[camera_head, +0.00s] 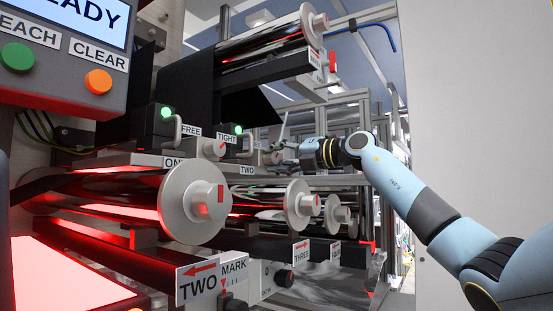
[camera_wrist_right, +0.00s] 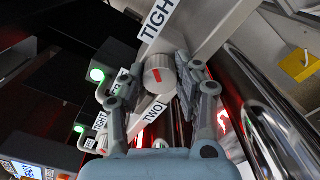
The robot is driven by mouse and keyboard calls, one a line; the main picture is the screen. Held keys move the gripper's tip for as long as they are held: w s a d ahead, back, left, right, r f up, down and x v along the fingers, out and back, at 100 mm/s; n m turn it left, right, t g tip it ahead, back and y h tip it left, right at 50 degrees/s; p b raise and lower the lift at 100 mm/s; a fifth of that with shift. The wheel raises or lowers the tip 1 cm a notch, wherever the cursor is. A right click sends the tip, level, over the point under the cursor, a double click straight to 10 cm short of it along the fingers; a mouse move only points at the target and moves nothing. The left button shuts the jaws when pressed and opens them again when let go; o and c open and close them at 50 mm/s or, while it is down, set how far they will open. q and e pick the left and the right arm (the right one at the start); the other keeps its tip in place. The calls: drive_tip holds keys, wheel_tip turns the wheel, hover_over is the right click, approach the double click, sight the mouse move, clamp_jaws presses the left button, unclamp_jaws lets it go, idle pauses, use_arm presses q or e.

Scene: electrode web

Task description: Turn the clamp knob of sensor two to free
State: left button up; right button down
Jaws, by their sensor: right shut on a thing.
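The clamp knob of sensor two (camera_wrist_right: 159,84) is a pale round knob with a short red mark on its face. It sits between the fingers of my right gripper (camera_wrist_right: 160,82), which are shut on its sides. The red mark is near upright in the wrist picture, tilted slightly left. The TIGHT label (camera_wrist_right: 158,18) is above it and the TWO label (camera_wrist_right: 164,116) below. In the head view the knob (camera_head: 271,157) is small beside my right gripper (camera_head: 285,152), above and right of the TWO sign (camera_head: 247,170). My left gripper is not in view.
Sensor one's knob (camera_head: 215,148) is to the left, between FREE (camera_head: 190,131) and TIGHT (camera_head: 227,138) labels. A large roller (camera_head: 193,202) and smaller rollers (camera_head: 298,205) lie below. A shiny roller (camera_wrist_right: 262,110) runs close right of my gripper in the wrist view. Sensor lamps glow green (camera_head: 238,129).

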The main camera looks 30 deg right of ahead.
drive_tip(key=n, duration=0.4)
drive_tip(key=n+b, duration=0.1)
drive_tip(key=n, duration=0.3)
drive_tip(key=shift+n, duration=0.3)
drive_tip(key=n+b, duration=0.1)
drive_tip(key=n, duration=0.3)
drive_tip(key=shift+f+n, duration=0.1)
drive_tip(key=shift+n, duration=0.2)
drive_tip(key=shift+n+b, duration=0.7)
drive_tip(key=shift+n, duration=1.3)
drive_tip(key=c, duration=0.9)
unclamp_jaws()
drive_tip(key=shift+c, duration=0.2)
drive_tip(key=shift+s, duration=0.1)
